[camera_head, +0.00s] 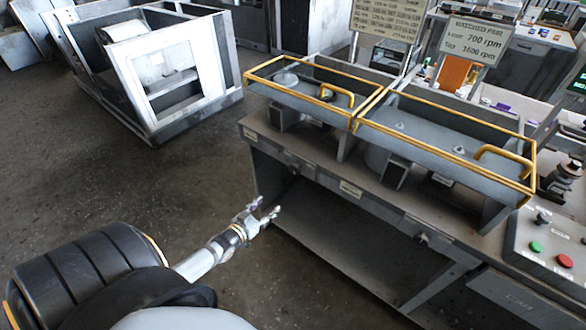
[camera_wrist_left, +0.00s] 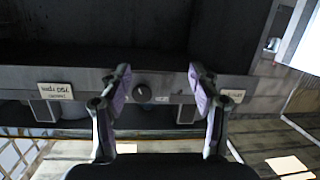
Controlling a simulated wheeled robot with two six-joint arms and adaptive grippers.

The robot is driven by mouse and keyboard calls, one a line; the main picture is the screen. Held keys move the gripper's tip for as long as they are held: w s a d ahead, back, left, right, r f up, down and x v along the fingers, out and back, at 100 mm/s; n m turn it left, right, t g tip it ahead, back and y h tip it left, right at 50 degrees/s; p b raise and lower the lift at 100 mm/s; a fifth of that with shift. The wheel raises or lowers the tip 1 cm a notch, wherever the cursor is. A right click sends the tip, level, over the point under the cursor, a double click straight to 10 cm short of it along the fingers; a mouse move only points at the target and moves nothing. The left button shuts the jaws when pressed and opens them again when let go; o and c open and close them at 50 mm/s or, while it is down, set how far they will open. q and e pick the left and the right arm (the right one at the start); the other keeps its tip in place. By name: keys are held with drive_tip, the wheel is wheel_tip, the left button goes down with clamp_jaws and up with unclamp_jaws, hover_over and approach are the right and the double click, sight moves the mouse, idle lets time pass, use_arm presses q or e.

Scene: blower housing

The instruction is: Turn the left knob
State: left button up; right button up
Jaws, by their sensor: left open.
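The left knob (camera_head: 293,165) is small and dark on the front edge of the grey bench, between two pale labels. In the left wrist view the round dark knob (camera_wrist_left: 142,93) shows between the fingers, nearer the left one. My left gripper (camera_head: 266,207) is open and empty, in front of the bench and below the knob in the head view. Its two purple-padded fingers (camera_wrist_left: 159,80) are spread, and no contact with the knob shows. A second dark knob (camera_head: 422,237) is farther right on the bench front. My right gripper is not in view.
Yellow-railed grey housings (camera_head: 400,126) stand on the bench (camera_head: 325,180). A control panel (camera_head: 545,250) with a green and a red button is at the right. A white metal frame (camera_head: 160,90) stands at the back left. The floor left of the bench is clear.

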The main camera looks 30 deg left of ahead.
sight(293, 170)
use_arm(q)
wheel_tip(293, 170, up, 9)
drive_tip(key=w+d+t+h, duration=0.2)
drive_tip(key=shift+y, duration=0.4)
drive_tip(key=w, duration=0.3)
drive_tip(key=w+b, duration=0.1)
drive_tip(key=w, duration=0.7)
drive_tip(key=shift+d+f+b, duration=0.2)
drive_tip(key=shift+d+b, duration=0.15)
drive_tip(key=shift+d, duration=0.05)
drive_tip(key=c, duration=1.2)
